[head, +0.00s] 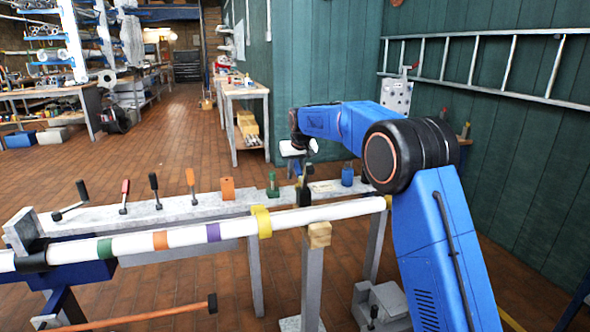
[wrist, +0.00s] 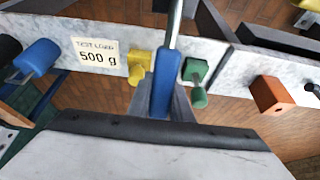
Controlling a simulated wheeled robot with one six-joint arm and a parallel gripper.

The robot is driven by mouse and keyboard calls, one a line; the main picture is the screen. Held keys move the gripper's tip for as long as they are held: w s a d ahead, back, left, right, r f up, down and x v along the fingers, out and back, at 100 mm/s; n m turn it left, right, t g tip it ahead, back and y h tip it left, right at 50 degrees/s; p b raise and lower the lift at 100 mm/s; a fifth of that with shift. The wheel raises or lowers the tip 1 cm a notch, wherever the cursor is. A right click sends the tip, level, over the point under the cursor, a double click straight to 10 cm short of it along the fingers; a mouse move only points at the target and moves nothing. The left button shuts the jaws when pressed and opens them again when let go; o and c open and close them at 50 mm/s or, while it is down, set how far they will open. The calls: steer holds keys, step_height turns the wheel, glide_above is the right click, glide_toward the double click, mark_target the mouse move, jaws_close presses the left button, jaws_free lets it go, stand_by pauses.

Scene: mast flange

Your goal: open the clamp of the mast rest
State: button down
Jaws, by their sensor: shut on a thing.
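The white mast (head: 335,212) with green, orange and purple bands runs across the head view. A yellow clamp-like collar (head: 262,222) sits around it above a grey post; I cannot tell whether this is the rest's clamp or whether it is fastened. A black cradle or band (head: 33,258) holds the mast at the left, over a blue base. My gripper (head: 304,178) is beyond the mast, over the bench. In the wrist view its grey fingers (wrist: 168,103) are shut on a blue handle (wrist: 165,85) with a metal rod. The handle's lower end is hidden.
The narrow bench (head: 200,210) behind the mast carries several handled tools, an orange block (head: 227,188), a green peg (head: 272,185) and a blue peg (head: 347,175). A wooden block (head: 319,235) tops a nearby post.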

steer(key=shift+w+d+f+g, duration=0.1)
steer(key=shift+f+g, duration=0.25)
steer(key=shift+g, duration=0.05)
steer(key=c, duration=1.6)
jaws_free()
steer(key=shift+f, duration=0.1)
steer(key=v, duration=1.7)
steer(key=shift+r, duration=0.25)
